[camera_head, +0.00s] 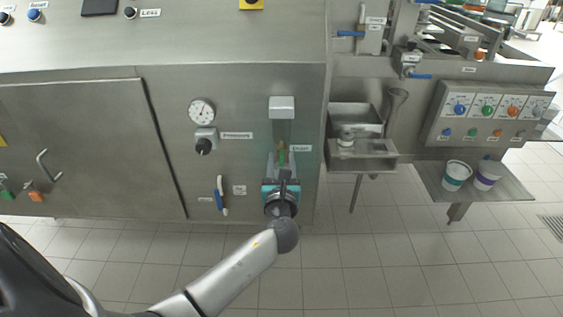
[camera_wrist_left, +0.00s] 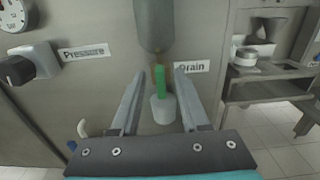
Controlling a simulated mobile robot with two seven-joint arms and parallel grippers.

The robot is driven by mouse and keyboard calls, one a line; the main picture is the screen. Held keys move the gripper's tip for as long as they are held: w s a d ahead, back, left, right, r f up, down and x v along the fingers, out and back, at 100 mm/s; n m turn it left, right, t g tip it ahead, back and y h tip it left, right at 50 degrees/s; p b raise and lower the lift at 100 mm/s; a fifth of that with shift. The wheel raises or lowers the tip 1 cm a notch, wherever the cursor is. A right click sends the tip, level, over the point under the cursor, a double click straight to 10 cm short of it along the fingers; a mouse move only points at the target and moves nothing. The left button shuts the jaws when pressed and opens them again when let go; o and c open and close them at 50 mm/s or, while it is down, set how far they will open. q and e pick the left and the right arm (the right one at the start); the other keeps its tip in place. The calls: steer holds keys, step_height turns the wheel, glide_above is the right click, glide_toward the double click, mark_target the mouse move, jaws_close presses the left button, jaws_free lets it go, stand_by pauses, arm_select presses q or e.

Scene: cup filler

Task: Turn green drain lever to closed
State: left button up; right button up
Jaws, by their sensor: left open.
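The green drain lever (camera_wrist_left: 160,82) stands upright in the left wrist view, above a pale round fitting (camera_wrist_left: 163,109) and below a grey cylinder. It lies between the two fingers of my left gripper (camera_wrist_left: 158,95), which is open. The label "Drain" (camera_wrist_left: 193,67) is just right of the lever, partly behind the right finger. In the head view the green lever (camera_head: 282,158) is small, just above my left gripper (camera_head: 282,172) at the machine front. I cannot tell whether a finger touches the lever. My right gripper does not show.
A pressure knob (camera_head: 204,146) and a gauge (camera_head: 202,112) sit left of the drain. A blue-handled lever (camera_head: 220,195) is lower left. A sink shelf (camera_head: 362,155) is to the right, and two cups (camera_head: 457,175) stand on a shelf farther right.

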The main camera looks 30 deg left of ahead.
arm_select(q)
jaws_close()
stand_by(0.5)
